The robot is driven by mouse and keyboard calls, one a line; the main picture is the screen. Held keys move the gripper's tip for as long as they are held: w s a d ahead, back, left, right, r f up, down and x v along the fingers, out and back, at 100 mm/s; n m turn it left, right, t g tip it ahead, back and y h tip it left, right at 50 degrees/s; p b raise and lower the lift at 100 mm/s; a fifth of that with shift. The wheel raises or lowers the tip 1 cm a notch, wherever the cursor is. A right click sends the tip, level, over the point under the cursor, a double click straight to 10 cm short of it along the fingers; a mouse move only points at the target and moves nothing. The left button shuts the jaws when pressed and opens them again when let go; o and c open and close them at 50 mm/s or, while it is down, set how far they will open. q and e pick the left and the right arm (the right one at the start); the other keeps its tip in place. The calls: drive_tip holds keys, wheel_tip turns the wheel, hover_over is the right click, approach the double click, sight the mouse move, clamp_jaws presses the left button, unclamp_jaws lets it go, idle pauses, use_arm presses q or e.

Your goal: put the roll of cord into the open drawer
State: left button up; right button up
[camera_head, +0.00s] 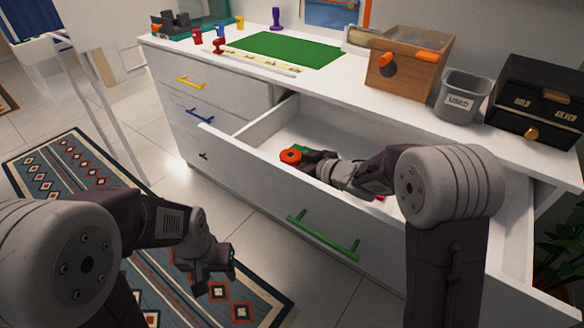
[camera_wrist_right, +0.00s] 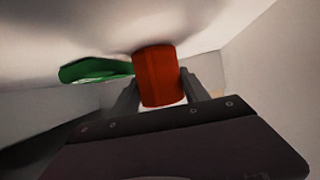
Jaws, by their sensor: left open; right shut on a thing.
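The roll of cord (camera_head: 290,156) is orange-red and round. It shows as a red cylinder (camera_wrist_right: 158,76) between the fingers in the right wrist view. My right gripper (camera_head: 305,159) is shut on it, inside the open drawer (camera_head: 262,124). I cannot tell whether the roll touches the drawer floor. The white drawer has a green handle (camera_head: 323,236) and is pulled far out. My right arm hides part of its inside. My left gripper (camera_head: 217,277) is open and empty, above the floor in front of the cabinet.
A green thing (camera_wrist_right: 95,70) lies in the drawer near the roll. On the top stand a green mat (camera_head: 285,48), a wooden box (camera_head: 405,65), a grey "USED" bin (camera_head: 461,97) and a black box (camera_head: 535,100). A patterned rug (camera_head: 75,165) lies on the floor.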

drive_tip(key=shift+r, duration=0.15)
drive_tip(key=o, duration=1.4)
drive_tip(key=shift+f, duration=0.2)
drive_tip(key=shift+r, duration=0.3)
drive_tip(key=p+v, duration=0.4)
drive_tip(key=v, duration=0.7)
drive_tip(key=shift+s+d+r+p, duration=0.15)
drive_tip(key=shift+p, duration=0.2)
drive_tip(key=shift+s+d, duration=0.2)
drive_tip(key=shift+s, duration=0.05)
